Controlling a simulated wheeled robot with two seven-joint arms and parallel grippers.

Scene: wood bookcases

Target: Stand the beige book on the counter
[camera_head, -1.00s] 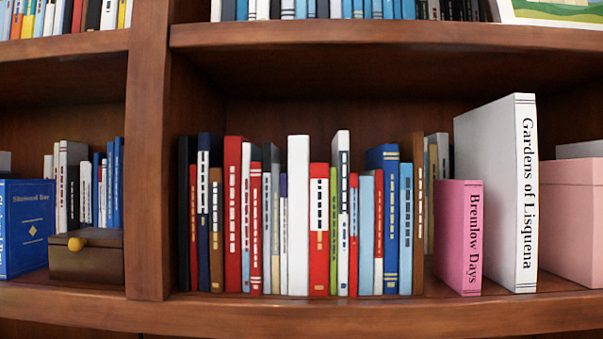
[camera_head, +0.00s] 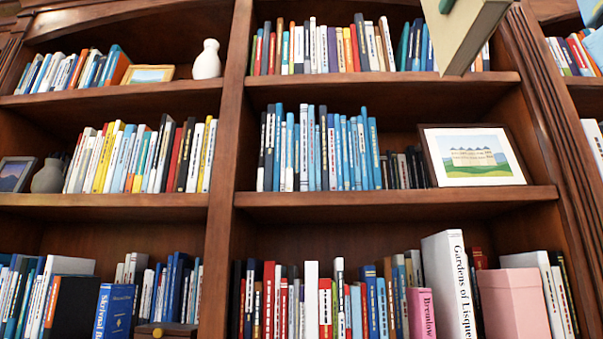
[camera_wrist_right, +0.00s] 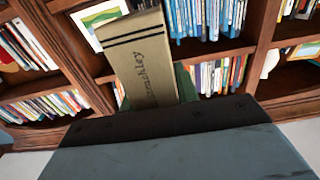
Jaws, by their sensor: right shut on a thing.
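The beige book (camera_head: 468,32) is at the top right of the head view, held up in front of the bookcase and cut off by the frame's upper edge. In the right wrist view the beige book (camera_wrist_right: 140,60) shows its spine, with dark bands and dark lettering. My right gripper (camera_head: 447,6) is shut on the book; only a small green part of it shows in the head view. The book appears tilted and clear of the shelves. My left gripper is in neither current view. I cannot see the counter in these frames.
The wooden bookcase shelves (camera_head: 390,197) are filled with rows of books. A framed landscape picture (camera_head: 431,160) stands on the middle shelf. A pink book (camera_head: 421,314), a large white book (camera_head: 447,280) and a pink box (camera_head: 510,303) stand at the lower right. A white vase (camera_head: 207,60) is upper left.

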